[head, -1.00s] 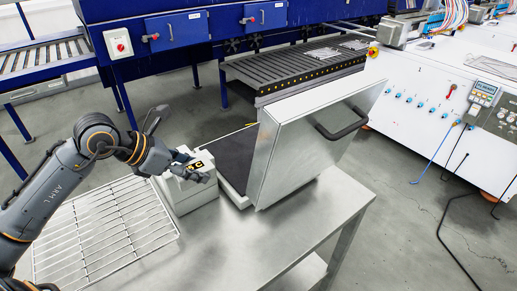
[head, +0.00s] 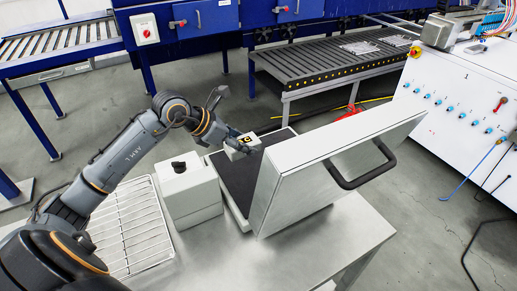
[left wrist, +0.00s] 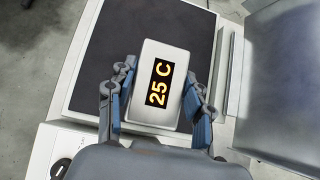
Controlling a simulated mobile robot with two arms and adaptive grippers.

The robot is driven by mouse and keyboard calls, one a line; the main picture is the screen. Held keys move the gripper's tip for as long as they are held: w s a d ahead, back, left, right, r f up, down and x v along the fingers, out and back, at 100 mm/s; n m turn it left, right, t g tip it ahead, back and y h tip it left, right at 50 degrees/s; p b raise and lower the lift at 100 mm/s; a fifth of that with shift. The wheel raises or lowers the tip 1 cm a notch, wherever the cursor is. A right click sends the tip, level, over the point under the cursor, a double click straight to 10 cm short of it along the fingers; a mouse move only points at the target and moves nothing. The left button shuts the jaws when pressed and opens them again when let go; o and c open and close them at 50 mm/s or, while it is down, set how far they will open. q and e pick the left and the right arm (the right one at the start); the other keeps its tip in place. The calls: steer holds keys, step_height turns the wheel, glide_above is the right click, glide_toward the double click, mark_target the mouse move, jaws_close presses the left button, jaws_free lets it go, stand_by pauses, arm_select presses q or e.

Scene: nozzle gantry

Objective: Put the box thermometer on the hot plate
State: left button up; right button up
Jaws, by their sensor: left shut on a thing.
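The box thermometer (left wrist: 152,92) is a small white box with a dark display reading 25 C in the left wrist view. In the head view it (head: 240,148) shows above the hot plate. My left gripper (left wrist: 158,98) is shut on the box from both sides. The hot plate has a dark flat surface (left wrist: 115,40) and a light rim, and the box is over it. I cannot tell whether the box touches the surface. A large metal lid (head: 320,165) stands raised at the plate's right side. My right gripper is not in view.
A light control box with a black knob (head: 190,190) stands left of the plate. A wire rack (head: 130,232) lies on the metal table (head: 215,262) further left. The raised lid with its dark handle (head: 362,170) bounds the room on the right.

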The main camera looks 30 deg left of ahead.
mark_target(257, 162)
arm_select(q)
steer(key=w+f, duration=0.2)
steer(key=w, duration=0.1)
steer(key=w+f+p, duration=0.1)
steer(key=shift+w+d, duration=0.15)
steer(key=shift+d, duration=0.05)
steer(key=w+f, duration=0.2)
steer(key=f, duration=0.1)
steer(key=shift+w+p, duration=0.15)
steer(key=shift+p, duration=0.25)
steer(key=shift+w+f, duration=0.15)
steer(key=shift+f, duration=0.05)
steer(key=f+p, duration=0.1)
steer(key=f, duration=0.2)
steer(key=shift+w+p, duration=0.2)
steer(key=shift+p, duration=0.2)
steer(key=shift+f, duration=0.25)
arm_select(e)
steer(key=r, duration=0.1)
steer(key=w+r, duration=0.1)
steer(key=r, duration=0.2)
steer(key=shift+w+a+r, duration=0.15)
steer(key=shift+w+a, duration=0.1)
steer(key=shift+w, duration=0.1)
